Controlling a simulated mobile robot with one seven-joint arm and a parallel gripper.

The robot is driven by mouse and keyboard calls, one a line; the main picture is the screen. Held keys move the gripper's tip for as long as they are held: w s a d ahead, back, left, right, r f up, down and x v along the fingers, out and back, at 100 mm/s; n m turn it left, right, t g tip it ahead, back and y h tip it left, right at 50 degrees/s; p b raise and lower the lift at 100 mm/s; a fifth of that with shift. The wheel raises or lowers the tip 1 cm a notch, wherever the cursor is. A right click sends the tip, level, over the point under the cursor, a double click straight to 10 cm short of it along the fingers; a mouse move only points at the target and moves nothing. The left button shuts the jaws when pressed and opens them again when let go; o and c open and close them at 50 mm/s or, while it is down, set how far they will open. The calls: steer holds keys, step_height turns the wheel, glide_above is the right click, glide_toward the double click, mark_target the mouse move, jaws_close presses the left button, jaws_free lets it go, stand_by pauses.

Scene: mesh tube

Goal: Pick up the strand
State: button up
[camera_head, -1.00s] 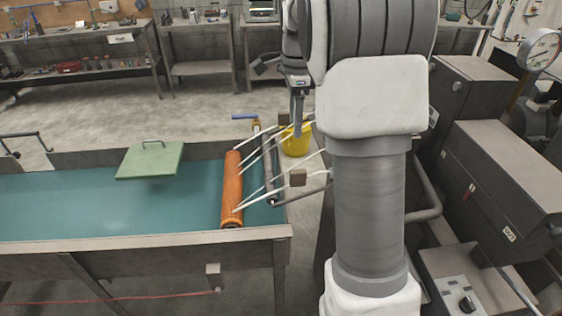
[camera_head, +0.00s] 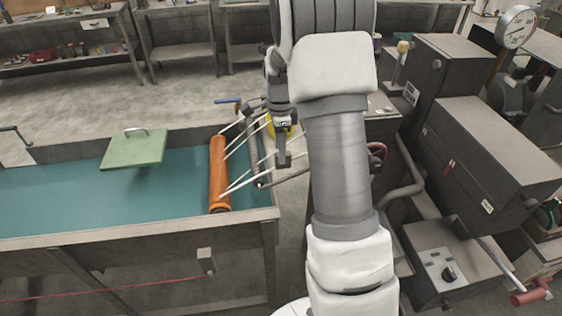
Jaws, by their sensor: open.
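Several thin white strands (camera_head: 239,183) run from the orange roller (camera_head: 218,175) up and right past the end of the teal-floored trough. Their right ends pass behind my gripper and arm, so which strand is the one meant cannot be told. My gripper (camera_head: 283,160) hangs pointing down just right of the roller, close to the strands in the picture. It is open, seen edge-on, and no strand is visibly held. Whether it touches a strand cannot be told.
The trough (camera_head: 130,236) holds a green handled board (camera_head: 135,150). A dark curved bar (camera_head: 256,155) stands at its right end. A yellow container (camera_head: 297,134) is partly hidden behind my arm. Grey machine cabinets (camera_head: 490,150) crowd the right. Open floor lies behind the trough.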

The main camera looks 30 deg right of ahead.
mark_target(287, 165)
step_height(287, 165, down, 3)
steer(key=shift+d+f, duration=0.15)
jaws_close()
